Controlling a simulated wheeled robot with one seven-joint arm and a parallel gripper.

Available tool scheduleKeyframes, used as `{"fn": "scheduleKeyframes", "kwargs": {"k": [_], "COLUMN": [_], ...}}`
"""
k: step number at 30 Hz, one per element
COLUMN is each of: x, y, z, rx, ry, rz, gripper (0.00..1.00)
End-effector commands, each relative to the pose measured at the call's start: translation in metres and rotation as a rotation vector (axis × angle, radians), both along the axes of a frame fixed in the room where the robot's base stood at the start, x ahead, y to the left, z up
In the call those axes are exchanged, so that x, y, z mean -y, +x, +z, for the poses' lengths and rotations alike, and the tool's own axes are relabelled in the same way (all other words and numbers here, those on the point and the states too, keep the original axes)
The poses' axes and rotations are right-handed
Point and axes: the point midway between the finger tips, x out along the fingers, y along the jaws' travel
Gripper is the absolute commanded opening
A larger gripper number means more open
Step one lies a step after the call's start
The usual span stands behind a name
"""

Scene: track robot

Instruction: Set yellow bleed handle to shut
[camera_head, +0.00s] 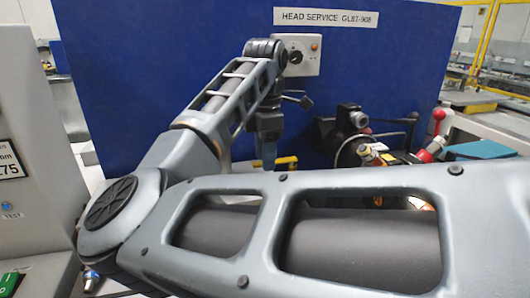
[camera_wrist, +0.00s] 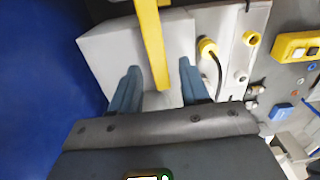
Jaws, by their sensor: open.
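The yellow bleed handle (camera_wrist: 151,45) is a long flat bar in the wrist view. It runs down from the top edge, and its lower end lies between the two fingers of my gripper (camera_wrist: 159,70). The fingers are open, with a visible gap on each side of the bar. A pale grey block (camera_wrist: 105,52) is behind the handle. In the head view my gripper (camera_head: 267,158) points down in front of the blue panel. A bit of yellow (camera_head: 286,162) shows just right of it, probably the handle. My arm hides most of that area.
The blue panel (camera_head: 150,60) stands behind, with a grey switch box (camera_head: 308,62). Dark hoses and fittings (camera_head: 350,140) and a red-knobbed lever (camera_head: 438,122) are to the right. The wrist view shows a yellow cable plug (camera_wrist: 208,47) and a yellow box (camera_wrist: 297,46) at right.

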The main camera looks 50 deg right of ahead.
Motion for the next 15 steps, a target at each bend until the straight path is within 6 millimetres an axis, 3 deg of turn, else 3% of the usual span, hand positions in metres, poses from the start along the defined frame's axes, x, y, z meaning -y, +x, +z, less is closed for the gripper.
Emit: {"fn": "scheduleKeyframes", "kwargs": {"k": [2,15], "x": [-0.0001,0.0], "y": [0.0001,0.0001], "z": [0.0001,0.0004], "rx": [0.0,0.0], "ry": [0.0,0.0], "rz": [0.0,0.0], "gripper": [0.45,0.03]}}
